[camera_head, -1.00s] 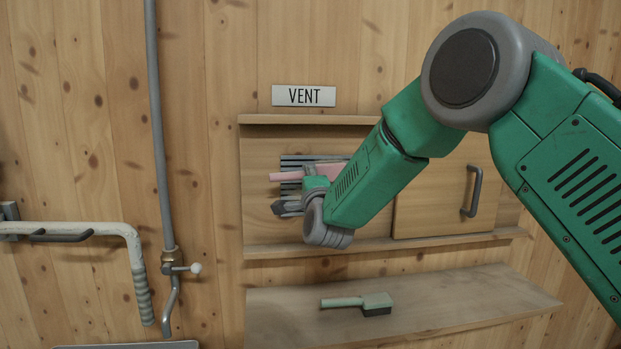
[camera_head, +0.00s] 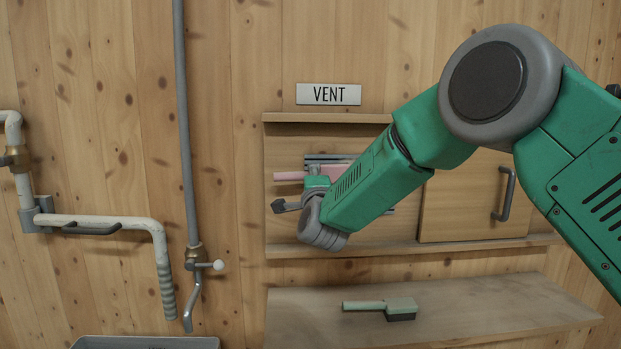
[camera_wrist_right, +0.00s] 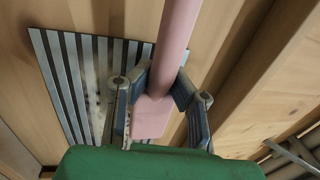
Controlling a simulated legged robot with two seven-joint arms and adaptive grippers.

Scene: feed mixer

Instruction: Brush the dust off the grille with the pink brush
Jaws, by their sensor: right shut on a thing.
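My right gripper (camera_wrist_right: 160,88) is shut on the pink brush (camera_wrist_right: 178,35), whose handle runs up between the fingers in the right wrist view. In the head view, the brush handle (camera_head: 289,176) points left, just in front of the wall panel. The grille (camera_wrist_right: 60,75), with grey slats, is left of the gripper in the wrist view; pale and dark dust marks (camera_wrist_right: 92,85) show on it. In the head view, only the grille's top strip (camera_head: 330,157) shows clearly; my right gripper (camera_head: 296,199) and arm hide much of it. Bristle contact is hidden. My left gripper is out of view.
A green brush (camera_head: 382,307) lies on the lower shelf (camera_head: 460,310). A sliding wooden door (camera_head: 465,195) with a grey handle is right of the grille. A VENT sign (camera_head: 328,94) hangs above. Pipes (camera_head: 183,120) and a grey tub (camera_head: 145,342) are on the left.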

